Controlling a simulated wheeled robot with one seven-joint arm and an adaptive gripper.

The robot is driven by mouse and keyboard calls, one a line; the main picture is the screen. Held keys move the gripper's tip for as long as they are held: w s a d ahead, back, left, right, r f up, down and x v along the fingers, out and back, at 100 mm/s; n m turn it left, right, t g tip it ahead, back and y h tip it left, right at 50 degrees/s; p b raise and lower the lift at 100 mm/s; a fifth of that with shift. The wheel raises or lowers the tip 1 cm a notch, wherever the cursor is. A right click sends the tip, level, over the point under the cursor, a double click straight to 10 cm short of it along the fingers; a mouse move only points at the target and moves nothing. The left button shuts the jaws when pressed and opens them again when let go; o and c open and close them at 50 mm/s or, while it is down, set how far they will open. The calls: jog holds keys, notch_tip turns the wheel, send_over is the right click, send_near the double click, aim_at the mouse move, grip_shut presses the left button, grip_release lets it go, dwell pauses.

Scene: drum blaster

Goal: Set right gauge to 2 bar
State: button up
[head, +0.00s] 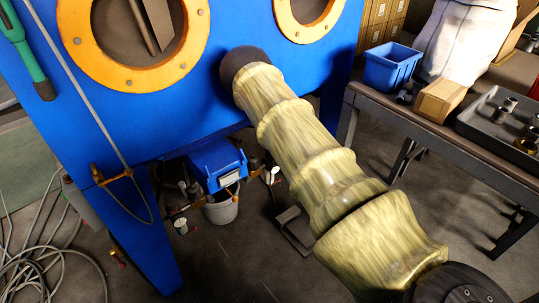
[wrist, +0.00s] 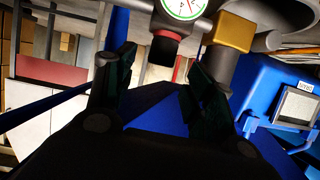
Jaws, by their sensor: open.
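In the wrist view, a white gauge dial (wrist: 183,7) with green and red marks shows at the top edge, partly cut off; its reading is not legible. Below it is a dark knob with a red band (wrist: 164,46), beside a brass block (wrist: 236,32). My gripper (wrist: 160,65) is open, its dark fingers spread to the left and right of the knob's lower end. Contact cannot be told. In the head view, a small white gauge face (head: 272,175) shows under the blue cabinet; whether it is the same gauge is unclear. My gripper cannot be made out there.
The blue cabinet (head: 185,110) with orange-ringed ports stands close in front. A workbench (head: 430,130) stands at right. Coiled hoses (head: 45,262) lie on the floor at left.

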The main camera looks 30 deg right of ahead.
jog(key=shift+b+x, duration=0.7)
jog(key=shift+x, duration=2.35)
jog(key=shift+c, duration=0.2)
jog(key=c, duration=1)
